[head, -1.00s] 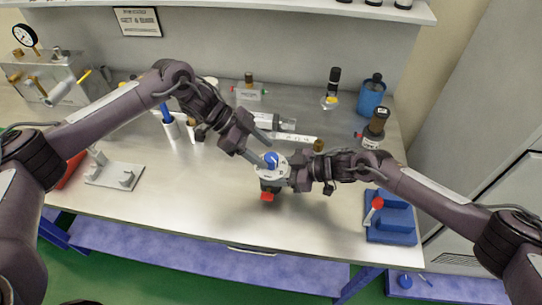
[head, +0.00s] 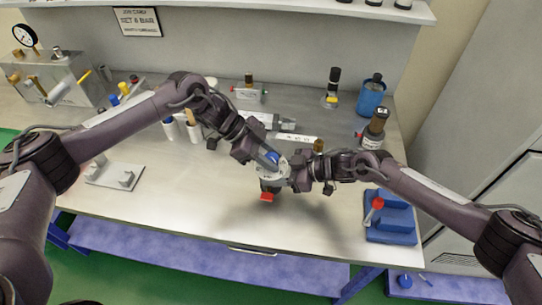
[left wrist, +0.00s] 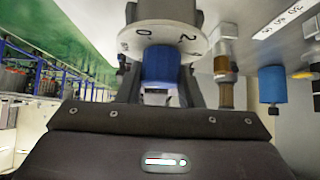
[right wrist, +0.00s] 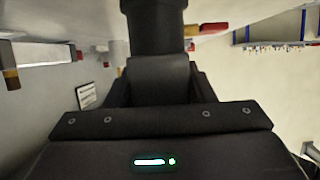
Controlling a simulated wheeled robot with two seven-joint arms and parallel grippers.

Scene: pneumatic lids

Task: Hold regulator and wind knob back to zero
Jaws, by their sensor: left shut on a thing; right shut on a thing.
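The regulator (head: 267,186) is held upright above the front middle of the bench, with a round white dial plate (left wrist: 205,42), a dark body and a red part (head: 266,197) low on its near side. Its blue knob (left wrist: 160,66) sits between the fingers of my left gripper (head: 270,160), which is shut on it from above. The dial shows the figures 0 and 2 in the left wrist view. My right gripper (head: 290,173) is shut on the regulator body from the right; the dark body (right wrist: 155,28) also shows in the right wrist view. Its fingers partly hide the body.
A grey bracket plate (head: 113,174) lies at the left. A gauge box (head: 45,80), white cups (head: 193,132) and a blue cup (head: 371,98) stand farther back. The front of the bench is mostly clear.

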